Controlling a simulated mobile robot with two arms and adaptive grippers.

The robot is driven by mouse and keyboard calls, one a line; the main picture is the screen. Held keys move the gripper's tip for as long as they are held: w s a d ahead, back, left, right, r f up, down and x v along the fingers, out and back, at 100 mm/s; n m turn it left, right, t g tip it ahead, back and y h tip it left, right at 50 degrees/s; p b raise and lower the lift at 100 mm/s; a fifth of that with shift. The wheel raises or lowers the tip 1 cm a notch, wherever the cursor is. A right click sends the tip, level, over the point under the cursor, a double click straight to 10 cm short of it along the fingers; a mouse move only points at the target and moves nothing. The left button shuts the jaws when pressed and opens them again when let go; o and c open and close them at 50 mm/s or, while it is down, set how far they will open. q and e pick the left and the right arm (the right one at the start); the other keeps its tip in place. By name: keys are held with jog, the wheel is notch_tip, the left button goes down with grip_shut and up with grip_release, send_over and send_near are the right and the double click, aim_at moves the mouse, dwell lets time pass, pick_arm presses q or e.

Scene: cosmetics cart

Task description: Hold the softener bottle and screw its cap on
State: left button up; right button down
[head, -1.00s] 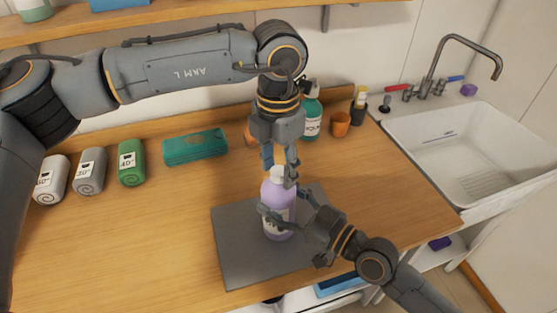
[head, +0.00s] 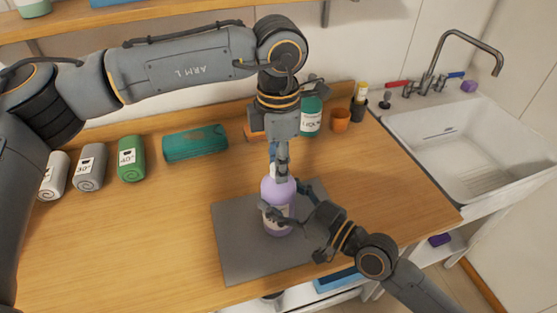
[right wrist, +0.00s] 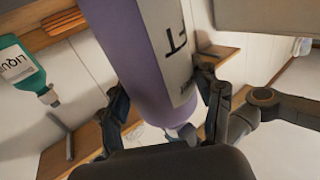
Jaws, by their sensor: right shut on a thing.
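The lilac softener bottle (head: 268,190) stands upright on a dark grey mat (head: 235,262). My right gripper (head: 284,200) is shut around the bottle's upper body from the right. The right wrist view shows the bottle (right wrist: 150,60) between its two fingers, with the picture upside down. My left gripper (head: 281,172) points straight down over the bottle's top, at the white cap. Its fingers line up one behind the other and hide most of the cap, so I cannot tell whether they grip it or how the cap sits on the neck.
Rolled towels (head: 131,158) and a teal pack (head: 195,143) lie at the back left. A white sink (head: 460,150) is at the right. The left counter (head: 120,235) is clear.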

pick_arm(q)
jog(key=o, duration=0.4)
jog(key=shift+c, duration=0.2)
jog(key=shift+r, duration=0.1)
pick_arm(e)
jog(key=shift+c, duration=1)
grip_release()
pick_arm(q)
notch_tip(320, 180, up, 12)
pick_arm(e)
jog(key=v, duration=1.2)
